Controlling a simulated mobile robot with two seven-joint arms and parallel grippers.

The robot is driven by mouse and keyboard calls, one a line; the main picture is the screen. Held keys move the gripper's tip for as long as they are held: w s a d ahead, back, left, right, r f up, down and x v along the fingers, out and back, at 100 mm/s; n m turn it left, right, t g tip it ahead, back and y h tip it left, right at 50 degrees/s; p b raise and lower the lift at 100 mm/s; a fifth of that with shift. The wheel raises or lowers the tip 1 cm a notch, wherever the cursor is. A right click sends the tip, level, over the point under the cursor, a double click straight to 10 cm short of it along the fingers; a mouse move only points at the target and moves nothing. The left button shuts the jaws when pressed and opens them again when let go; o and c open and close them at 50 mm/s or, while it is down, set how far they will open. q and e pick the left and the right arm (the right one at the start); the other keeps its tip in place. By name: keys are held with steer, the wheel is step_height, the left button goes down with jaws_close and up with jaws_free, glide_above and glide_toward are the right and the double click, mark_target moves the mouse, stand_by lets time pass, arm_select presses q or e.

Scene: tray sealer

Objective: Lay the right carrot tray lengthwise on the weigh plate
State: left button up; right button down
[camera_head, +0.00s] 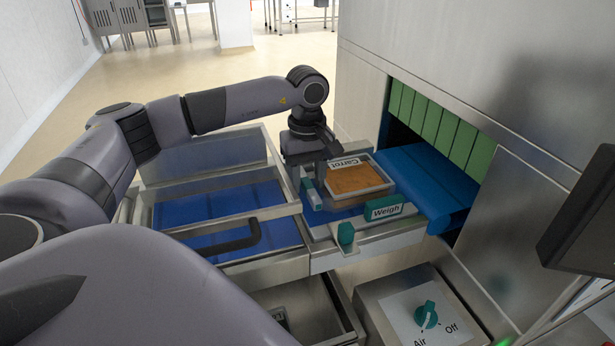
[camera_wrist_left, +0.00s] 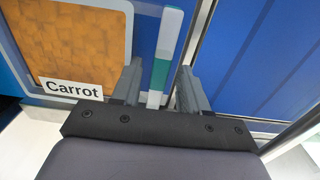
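The carrot tray (camera_head: 360,180) is a shallow tray with an orange filling and a white "Carrot" label. It lies flat on the blue weigh plate (camera_head: 345,213), near the green "Weigh" block. My left gripper (camera_head: 316,180) points down just left of the tray. In the left wrist view its fingers (camera_wrist_left: 158,85) are spread with no tray between them. The carrot tray (camera_wrist_left: 75,45) shows there left of the fingers. A teal and grey strip (camera_wrist_left: 160,70) appears between the fingers; I cannot tell if they touch it. My right gripper is not in view.
A blue belt (camera_head: 425,180) leads right into the machine opening under green strips (camera_head: 440,125). An open drawer (camera_head: 220,210) with a blue floor and dark handle lies left. A dial panel (camera_head: 425,310) stands in front. A dark box (camera_head: 585,215) juts in at right.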

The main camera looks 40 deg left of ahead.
arm_select(q)
steer(key=shift+r, duration=0.25)
step_height(320, 180, up, 12)
steer(key=b, duration=0.1)
steer(key=shift+f, duration=0.15)
stand_by(0.6)
